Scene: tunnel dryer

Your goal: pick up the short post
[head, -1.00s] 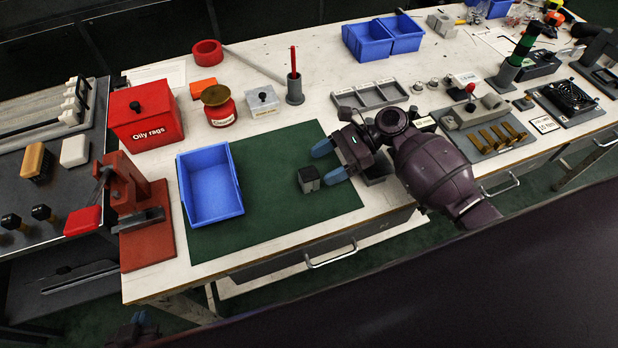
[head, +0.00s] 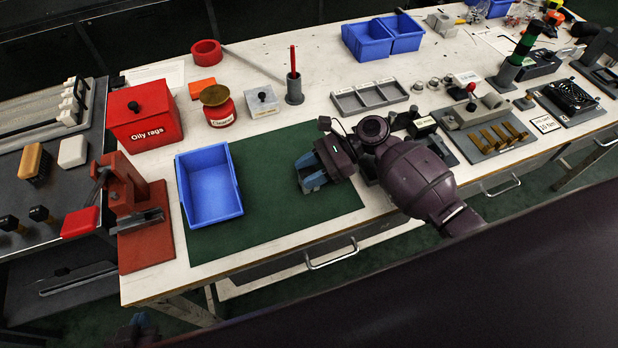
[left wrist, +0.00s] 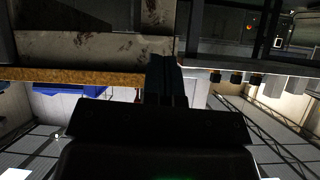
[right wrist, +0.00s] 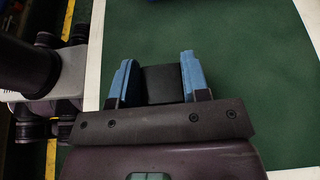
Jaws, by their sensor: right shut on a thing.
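The short post (right wrist: 162,84) is a small dark block that stood on the green mat. It shows between the two blue fingers of my right gripper (right wrist: 155,80) in the right wrist view. In the head view my right gripper (head: 310,174) is low over the right part of the mat, shut on the post and mostly hiding it. I cannot tell whether the post still touches the mat. My left gripper (left wrist: 166,80) shows in the left wrist view with its dark fingers together and nothing seen between them, below the bench's front edge.
The green mat (head: 270,215) is mostly clear. A blue bin (head: 210,185) stands on its left. A red oily-rags box (head: 145,118), a red press (head: 140,215) and a grey divided tray (head: 370,97) stand around. A plate with brass pieces (head: 490,138) lies to the right.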

